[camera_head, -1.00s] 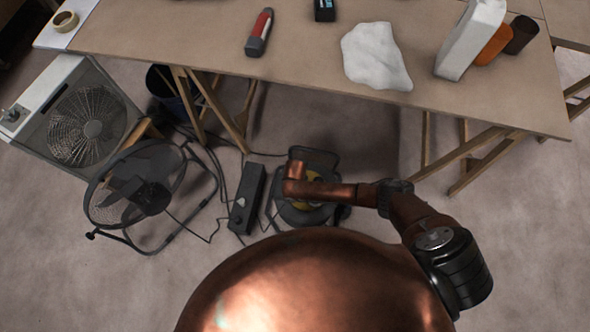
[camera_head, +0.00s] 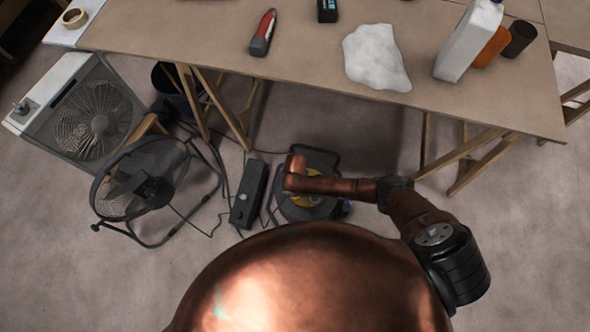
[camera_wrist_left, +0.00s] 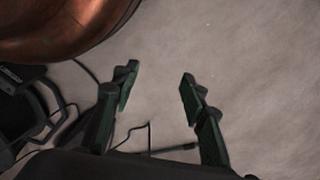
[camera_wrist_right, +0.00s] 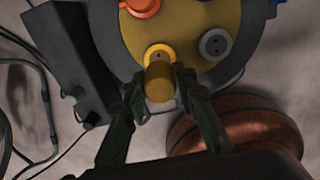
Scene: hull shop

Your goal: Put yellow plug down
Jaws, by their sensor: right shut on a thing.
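The yellow plug (camera_wrist_right: 160,88) is a short cylinder between the fingertips of my right gripper (camera_wrist_right: 158,82), which is shut on it. Just beyond it is a yellow round socket (camera_wrist_right: 159,53) on the yellow face of a cable reel (camera_wrist_right: 110,38). I cannot tell whether plug and socket touch. The reel (camera_head: 320,212) stands on the floor in the head view, partly covered by my right arm, which hides the right gripper there. My left gripper (camera_wrist_left: 157,85) is open and empty above bare floor in the left wrist view.
The reel also carries an orange-red plug (camera_wrist_right: 140,6) and a grey round piece (camera_wrist_right: 215,44). A dark box (camera_head: 248,195) with cables lies beside the reel. A floor fan (camera_head: 140,185) and a box fan (camera_head: 90,120) stand left. A trestle table (camera_head: 200,40) stands behind; floor at right is clear.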

